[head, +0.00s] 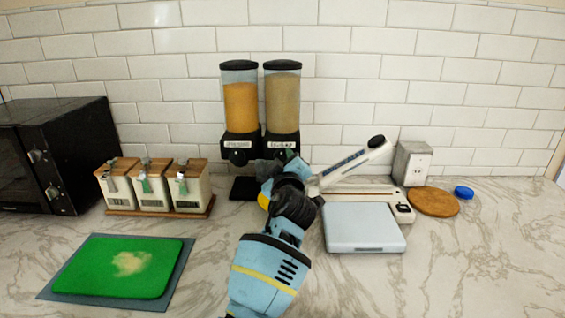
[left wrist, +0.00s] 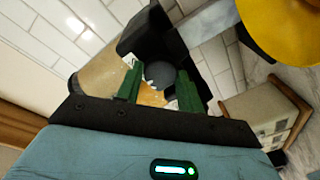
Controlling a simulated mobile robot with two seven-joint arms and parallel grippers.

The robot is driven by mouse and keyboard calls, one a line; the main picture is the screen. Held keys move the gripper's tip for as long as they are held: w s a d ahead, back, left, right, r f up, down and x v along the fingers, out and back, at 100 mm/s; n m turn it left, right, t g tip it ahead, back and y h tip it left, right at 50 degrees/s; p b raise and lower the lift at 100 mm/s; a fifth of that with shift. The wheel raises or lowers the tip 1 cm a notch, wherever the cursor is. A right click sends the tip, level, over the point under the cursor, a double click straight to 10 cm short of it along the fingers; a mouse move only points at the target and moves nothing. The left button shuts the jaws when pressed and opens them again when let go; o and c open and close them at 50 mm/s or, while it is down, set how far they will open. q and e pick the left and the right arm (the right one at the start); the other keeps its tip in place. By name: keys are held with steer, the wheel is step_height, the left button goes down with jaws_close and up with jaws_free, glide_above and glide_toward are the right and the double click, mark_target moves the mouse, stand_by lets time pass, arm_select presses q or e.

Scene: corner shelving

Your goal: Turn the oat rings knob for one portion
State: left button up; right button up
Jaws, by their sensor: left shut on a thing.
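Two cereal dispensers with black lids stand against the tiled wall in the head view. The left dispenser (head: 240,103) holds orange cereal. The right dispenser (head: 282,100) holds beige contents, and its label is too small to read surely. My left gripper (head: 277,163) is at the front of the right dispenser's base and hides its knob in the head view. In the left wrist view, the round dark knob (left wrist: 158,73) sits between the green fingers of my left gripper (left wrist: 160,76), which are shut on it. My right gripper is not in view.
Three canisters (head: 152,188) stand on a wooden tray left of the dispensers, beside a black microwave (head: 55,155). A green board (head: 118,268) lies front left. A white scale (head: 362,228), a long-armed white device (head: 352,166) and a round wooden board (head: 433,202) are at right.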

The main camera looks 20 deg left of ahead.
arm_select(q)
steer(key=m+b, duration=0.1)
steer(key=m, duration=0.2)
steer(key=shift+f+m, duration=0.15)
steer(key=shift+m, duration=0.15)
steer(key=shift+m+t, duration=0.4)
steer(key=shift+m, duration=0.6)
steer(key=m, duration=0.5)
steer(key=m+t, duration=0.1)
steer(key=m, duration=0.2)
steer(key=shift+a+r+h+p, duration=0.1)
steer(key=shift+r+h+p, duration=0.1)
steer(key=shift+h+p, duration=0.1)
steer(key=m+p, duration=0.1)
steer(key=m, duration=0.3)
steer(key=shift+h, duration=0.3)
steer(key=shift+m, duration=0.5)
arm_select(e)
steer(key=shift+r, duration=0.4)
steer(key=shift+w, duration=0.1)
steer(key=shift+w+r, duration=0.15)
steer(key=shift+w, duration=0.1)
